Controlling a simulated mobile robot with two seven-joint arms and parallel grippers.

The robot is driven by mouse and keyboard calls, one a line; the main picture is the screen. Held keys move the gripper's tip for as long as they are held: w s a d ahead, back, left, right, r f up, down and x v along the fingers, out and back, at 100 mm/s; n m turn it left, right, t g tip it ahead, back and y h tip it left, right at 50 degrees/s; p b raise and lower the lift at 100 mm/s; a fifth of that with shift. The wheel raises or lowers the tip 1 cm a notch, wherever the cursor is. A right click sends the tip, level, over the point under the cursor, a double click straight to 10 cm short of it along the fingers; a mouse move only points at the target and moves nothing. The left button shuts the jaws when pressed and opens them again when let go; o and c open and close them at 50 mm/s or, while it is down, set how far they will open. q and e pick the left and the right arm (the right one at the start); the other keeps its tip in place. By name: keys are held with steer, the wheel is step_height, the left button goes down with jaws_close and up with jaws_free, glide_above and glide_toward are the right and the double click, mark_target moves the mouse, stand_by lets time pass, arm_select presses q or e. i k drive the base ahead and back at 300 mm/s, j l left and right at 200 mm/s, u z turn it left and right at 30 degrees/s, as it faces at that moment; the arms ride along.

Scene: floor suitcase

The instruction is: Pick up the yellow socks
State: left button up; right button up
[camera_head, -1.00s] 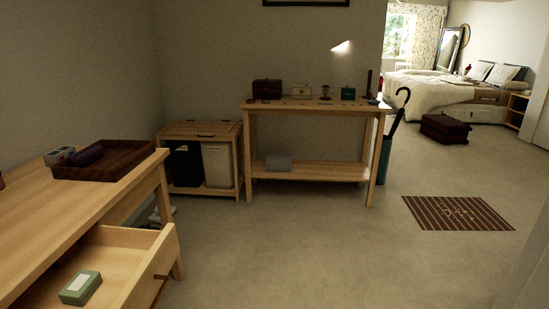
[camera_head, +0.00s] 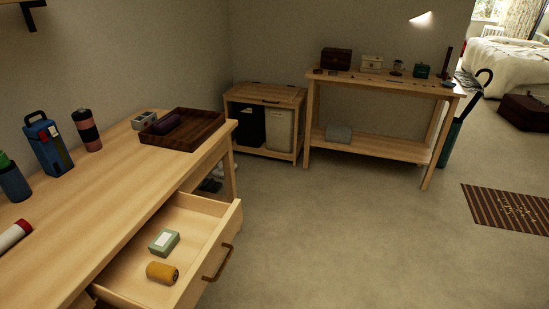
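The yellow socks (camera_head: 162,272) look like a small mustard-yellow roll. They lie in the open drawer (camera_head: 219,225) of the wooden table, near its front side. A small green box (camera_head: 164,242) with a pale top lies just behind them in the same drawer, apart from them. Neither of my grippers shows in the head view.
The drawer juts out to the right. A hamper cabinet (camera_head: 264,97) and a console table (camera_head: 385,83) stand at the back. The floor (camera_head: 345,230) in front is clear.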

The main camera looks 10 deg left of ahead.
mark_target(167, 273)
steer(key=u, duration=1.35)
steer(key=i+l+u, duration=0.2)
steer(key=l, duration=0.4)
steer(key=l+u, duration=0.25)
steer(key=l, duration=0.35)
steer(key=i+l+u, duration=0.15)
steer(key=l+u, duration=0.25)
steer(key=l, duration=0.35)
steer(key=i+l+u, duration=0.1)
steer(key=l+u, duration=0.3)
steer(key=l, duration=0.4)
